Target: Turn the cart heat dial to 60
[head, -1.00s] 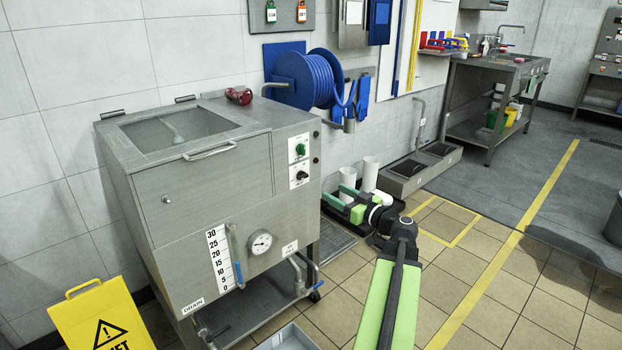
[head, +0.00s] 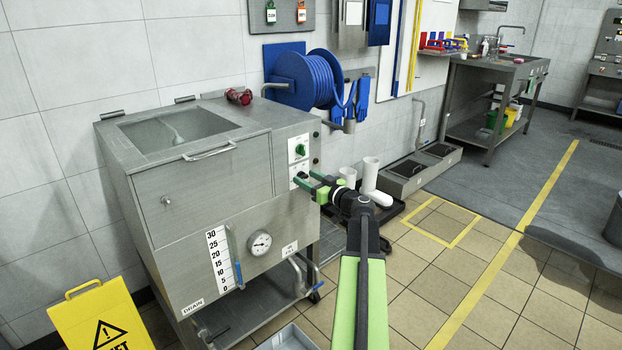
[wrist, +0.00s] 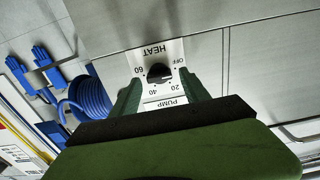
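The cart heat dial (wrist: 158,73) is a black knob on a white plate in the wrist view, marked HEAT, OFF, 20, 40 and 60, all upside down there. I cannot tell clearly which mark its pointer faces. In the head view the plate (head: 299,169) is on the cart's right front face, and the dial is partly hidden by my fingers. My gripper (wrist: 160,82) is open, with one green finger on each side of the dial and a gap showing around the knob. In the head view my gripper (head: 308,184) reaches the panel from the right.
The steel cart (head: 200,180) fills the left. A green knob (head: 300,150) sits just above the heat dial. A gauge (head: 259,243) and pipes are lower on the front. White cylinders (head: 369,174) stand behind my arm.

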